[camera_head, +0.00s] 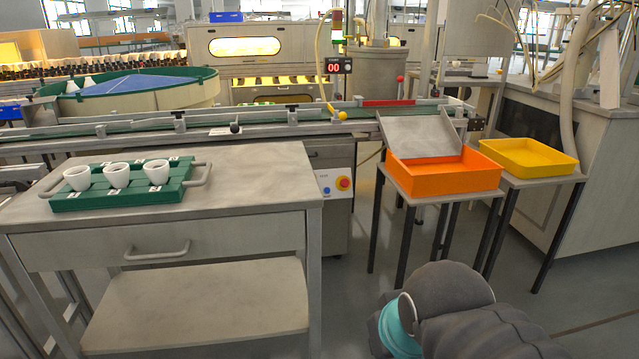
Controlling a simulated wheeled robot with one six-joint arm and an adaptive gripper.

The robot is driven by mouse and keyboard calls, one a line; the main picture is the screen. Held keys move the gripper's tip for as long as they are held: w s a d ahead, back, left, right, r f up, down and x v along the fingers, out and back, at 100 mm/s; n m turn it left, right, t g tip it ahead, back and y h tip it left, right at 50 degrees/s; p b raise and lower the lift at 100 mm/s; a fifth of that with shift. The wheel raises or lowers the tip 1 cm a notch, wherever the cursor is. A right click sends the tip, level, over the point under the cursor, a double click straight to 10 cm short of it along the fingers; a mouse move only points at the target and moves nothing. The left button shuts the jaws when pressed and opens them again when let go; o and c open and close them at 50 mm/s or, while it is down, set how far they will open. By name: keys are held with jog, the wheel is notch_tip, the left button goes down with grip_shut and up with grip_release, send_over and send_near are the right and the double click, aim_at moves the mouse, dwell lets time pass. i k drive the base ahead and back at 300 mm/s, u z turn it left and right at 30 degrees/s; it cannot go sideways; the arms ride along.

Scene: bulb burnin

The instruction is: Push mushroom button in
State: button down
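The red mushroom button (344,183) sits on a yellow surround, on a pale control panel below the conveyor, just right of the grey workbench. A smaller blue button (326,191) is beside it on the left. I cannot tell how far the red button stands out. My dark grey arm with a teal band is at the bottom right, well below and right of the button and apart from it. My gripper's fingers are not in view.
The grey workbench (240,190) carries a green tray (125,198) with white cups (116,175). An orange bin (445,178) and a yellow bin (530,158) stand on small tables at right. Floor between the workbench and orange bin's table is clear. A conveyor (270,122) runs behind.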

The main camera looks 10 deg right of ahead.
aim_at(345, 182)
jog(key=i, duration=1)
